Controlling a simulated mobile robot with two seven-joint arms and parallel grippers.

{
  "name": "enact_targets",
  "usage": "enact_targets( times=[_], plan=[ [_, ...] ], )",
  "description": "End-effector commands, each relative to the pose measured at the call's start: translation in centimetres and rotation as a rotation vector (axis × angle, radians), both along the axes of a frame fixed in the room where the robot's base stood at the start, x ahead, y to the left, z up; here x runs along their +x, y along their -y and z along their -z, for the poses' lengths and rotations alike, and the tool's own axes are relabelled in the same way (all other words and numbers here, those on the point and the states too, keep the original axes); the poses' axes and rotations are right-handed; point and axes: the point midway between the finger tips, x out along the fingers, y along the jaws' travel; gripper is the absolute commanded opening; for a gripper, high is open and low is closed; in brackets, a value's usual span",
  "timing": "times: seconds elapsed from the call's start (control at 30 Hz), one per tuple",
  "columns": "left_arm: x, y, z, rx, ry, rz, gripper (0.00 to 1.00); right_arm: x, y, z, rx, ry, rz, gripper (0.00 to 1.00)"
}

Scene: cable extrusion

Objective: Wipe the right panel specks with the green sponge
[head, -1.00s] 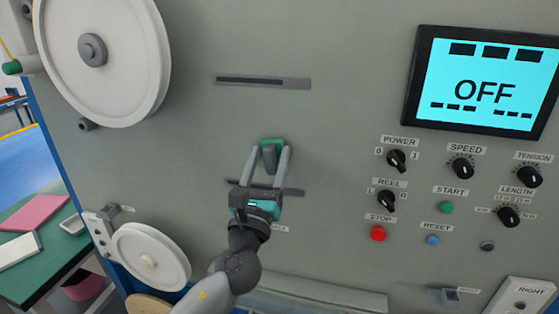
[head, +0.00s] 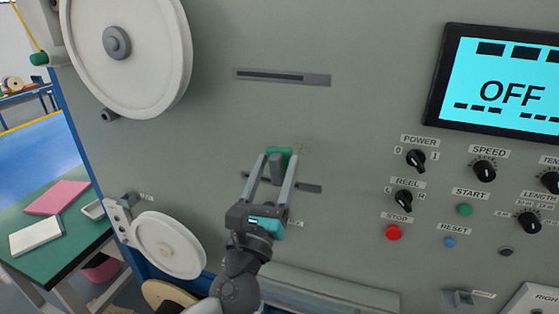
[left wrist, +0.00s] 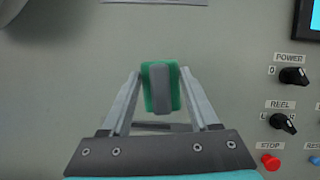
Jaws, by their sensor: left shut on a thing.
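My left gripper (head: 276,168) is shut on the grey handle of the green sponge (head: 286,152). The sponge is at the grey panel (head: 350,115), between the upper and lower slots; I cannot tell whether its green face touches the surface. Faint specks (head: 303,148) show on the panel just right of the sponge in the head view. In the left wrist view the sponge (left wrist: 161,88) sits upright between the two fingertips, and no specks can be made out there. The panel behind the sponge is hidden. My right gripper is not in view.
A screen reading OFF (head: 505,90) and several knobs and buttons, such as the red stop button (head: 393,232), are on the right. A large white reel (head: 150,75) and a smaller one (head: 165,245) are on the left. A green table (head: 65,245) stands at lower left.

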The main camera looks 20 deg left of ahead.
Motion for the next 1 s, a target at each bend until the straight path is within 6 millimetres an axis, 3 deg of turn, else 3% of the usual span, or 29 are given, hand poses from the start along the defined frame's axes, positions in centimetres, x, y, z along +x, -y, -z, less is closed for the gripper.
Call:
enact_targets(
  times=[0.37,0.7,1.0],
  plan=[
    [-0.4,0.0,0.0,0.001,0.001,-0.001,0.17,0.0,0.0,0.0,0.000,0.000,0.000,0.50],
    [-3.0,-0.1,0.0,0.000,0.000,0.001,0.17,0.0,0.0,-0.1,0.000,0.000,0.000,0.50],
    [-3.3,-0.1,0.0,0.001,0.001,0.000,0.17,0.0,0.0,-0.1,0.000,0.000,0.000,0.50]
  ],
)
